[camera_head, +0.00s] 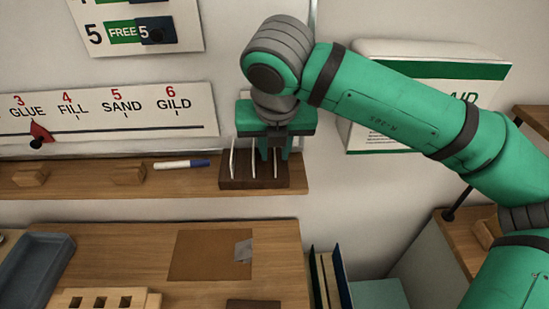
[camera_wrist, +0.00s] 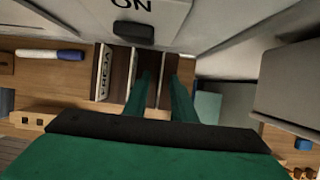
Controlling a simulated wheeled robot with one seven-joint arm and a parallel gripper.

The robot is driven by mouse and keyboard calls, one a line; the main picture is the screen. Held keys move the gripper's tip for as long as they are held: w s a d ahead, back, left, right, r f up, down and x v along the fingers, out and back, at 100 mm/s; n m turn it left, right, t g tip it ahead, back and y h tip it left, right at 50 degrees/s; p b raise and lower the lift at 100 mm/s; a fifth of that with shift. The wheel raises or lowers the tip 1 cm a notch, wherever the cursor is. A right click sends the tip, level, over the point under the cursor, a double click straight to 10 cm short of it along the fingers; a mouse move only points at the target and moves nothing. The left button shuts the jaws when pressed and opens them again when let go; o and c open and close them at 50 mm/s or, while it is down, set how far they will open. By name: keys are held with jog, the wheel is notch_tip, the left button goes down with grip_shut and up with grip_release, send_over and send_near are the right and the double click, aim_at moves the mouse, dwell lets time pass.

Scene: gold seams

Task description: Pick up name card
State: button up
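A dark wooden card rack (camera_head: 237,184) stands on the wall shelf, with several thin pale cards upright in its slots. It also shows in the wrist view (camera_wrist: 119,76). There, the leftmost card (camera_wrist: 103,73) faces the camera with dark lettering that I cannot read for certain. My gripper (camera_head: 274,152) points down at the right part of the rack. Its two green fingers (camera_wrist: 163,88) are apart, one on each side of a thin pale card edge near the rack's right end. Whether they touch that card is unclear; the fingertips are partly hidden by the rack.
A white marker with a blue cap (camera_head: 182,164) lies left of the rack beside wooden blocks (camera_head: 128,174). A first-aid box (camera_head: 375,140) is on the wall behind my arm. Below is a desk with a brown mat (camera_head: 205,256) and a grey tray (camera_head: 38,265).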

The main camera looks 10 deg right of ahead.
jog(key=shift+f, duration=0.1)
grip_shut()
dwell(0.3)
